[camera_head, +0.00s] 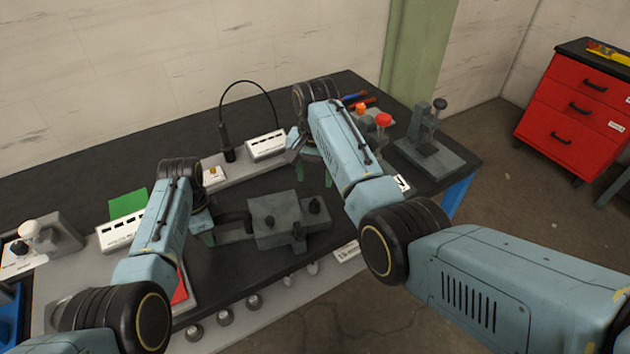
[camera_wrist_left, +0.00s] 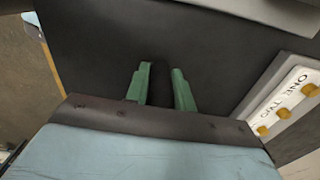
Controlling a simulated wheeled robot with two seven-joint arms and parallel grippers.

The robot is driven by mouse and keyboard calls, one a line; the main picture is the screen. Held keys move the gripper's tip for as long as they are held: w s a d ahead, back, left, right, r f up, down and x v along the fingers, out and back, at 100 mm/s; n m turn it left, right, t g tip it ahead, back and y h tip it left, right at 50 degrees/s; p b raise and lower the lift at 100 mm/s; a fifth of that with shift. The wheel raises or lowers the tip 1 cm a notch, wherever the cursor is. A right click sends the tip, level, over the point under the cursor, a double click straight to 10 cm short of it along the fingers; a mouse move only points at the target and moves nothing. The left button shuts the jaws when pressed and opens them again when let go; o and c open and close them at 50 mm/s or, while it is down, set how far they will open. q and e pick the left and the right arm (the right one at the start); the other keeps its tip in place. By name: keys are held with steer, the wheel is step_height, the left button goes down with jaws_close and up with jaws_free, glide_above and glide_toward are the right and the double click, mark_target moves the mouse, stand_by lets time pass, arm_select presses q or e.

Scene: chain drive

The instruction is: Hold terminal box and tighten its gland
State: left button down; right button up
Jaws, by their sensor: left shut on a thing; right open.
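A dark grey box (camera_head: 288,218), which looks like the terminal box, rests on the black bench top with black round fittings on it. I cannot tell for sure which fitting is the gland. A black handle-like bar (camera_head: 236,218) reaches out from its left side. My left gripper (camera_head: 209,236) is at that bar's left end. In the left wrist view its green fingers (camera_wrist_left: 161,90) are shut on a dark upright piece (camera_wrist_left: 160,83), which looks like the bar. My right gripper (camera_head: 313,171) is open and empty, behind and above the box; my arm partly hides it.
A clamp stand (camera_head: 428,140) is at the right, near red- and orange-topped items (camera_head: 383,120). A white labelled panel with brass knobs (camera_wrist_left: 285,100) shows in the left wrist view. Round knobs (camera_head: 224,317) line the front edge.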

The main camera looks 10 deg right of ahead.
arm_select(q)
steer(key=shift+s+f, duration=0.1)
steer(key=c, duration=1.1)
jaws_free()
